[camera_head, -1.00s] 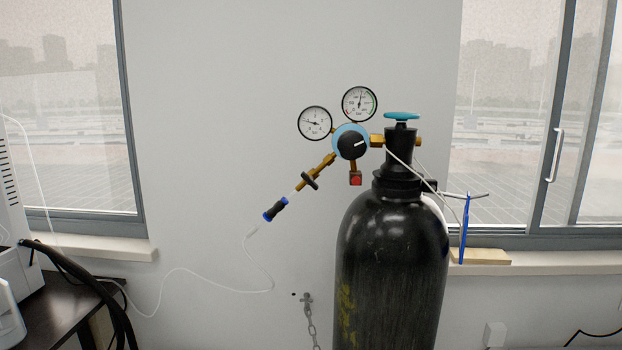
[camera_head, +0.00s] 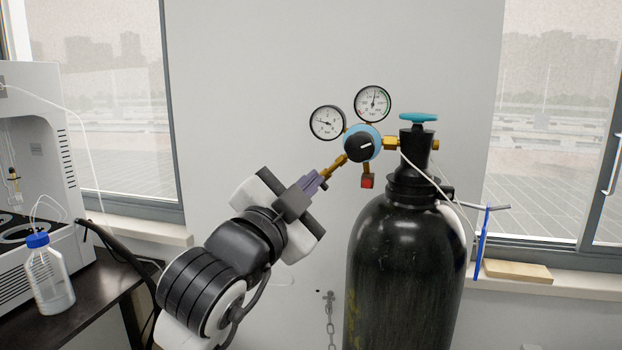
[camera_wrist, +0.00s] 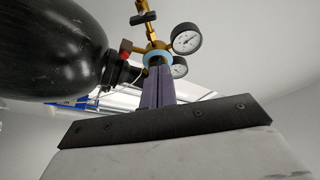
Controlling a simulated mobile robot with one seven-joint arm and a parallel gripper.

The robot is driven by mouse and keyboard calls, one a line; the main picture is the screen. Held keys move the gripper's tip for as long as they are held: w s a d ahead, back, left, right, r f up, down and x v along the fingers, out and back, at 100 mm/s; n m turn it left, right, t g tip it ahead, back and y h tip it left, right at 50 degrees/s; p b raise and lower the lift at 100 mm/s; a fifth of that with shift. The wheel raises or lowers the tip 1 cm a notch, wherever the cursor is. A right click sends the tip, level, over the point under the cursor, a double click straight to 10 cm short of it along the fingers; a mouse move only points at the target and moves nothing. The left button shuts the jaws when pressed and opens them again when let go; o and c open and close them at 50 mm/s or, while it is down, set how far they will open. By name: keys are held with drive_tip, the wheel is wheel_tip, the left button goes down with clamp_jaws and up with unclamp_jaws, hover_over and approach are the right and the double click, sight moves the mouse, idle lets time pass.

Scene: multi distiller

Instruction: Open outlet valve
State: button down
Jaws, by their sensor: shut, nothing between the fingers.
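The regulator (camera_head: 362,143) has a light blue body, a black front knob and two round gauges. Its brass outlet pipe slants down to the left. In the wrist view the outlet valve (camera_wrist: 144,18) shows as a black handle across the brass pipe near the top edge. In the head view it is mostly hidden behind my fingers. My gripper (camera_head: 318,179) is shut and empty, its purple-grey fingers in front of the outlet pipe. In the wrist view my fingertips (camera_wrist: 157,72) point up toward the regulator, below the valve; I cannot tell whether they touch anything.
The black gas cylinder (camera_head: 408,265) with a teal top handwheel (camera_head: 418,117) stands right of my gripper. A blue-capped bottle (camera_head: 48,275) and a white machine (camera_head: 40,180) are on the dark table at left. A chain (camera_head: 329,318) hangs on the wall. Wall space above my arm is free.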

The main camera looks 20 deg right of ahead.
drive_tip(key=p+x, duration=0.3)
drive_tip(key=x, duration=0.6)
drive_tip(key=a+f, duration=0.1)
drive_tip(key=w+a+f, duration=0.1)
drive_tip(key=shift+w+a+f+p, duration=0.25)
drive_tip(key=shift+a+f+p, duration=0.05)
drive_tip(key=shift+f+p, duration=0.1)
drive_tip(key=shift+w, duration=0.1)
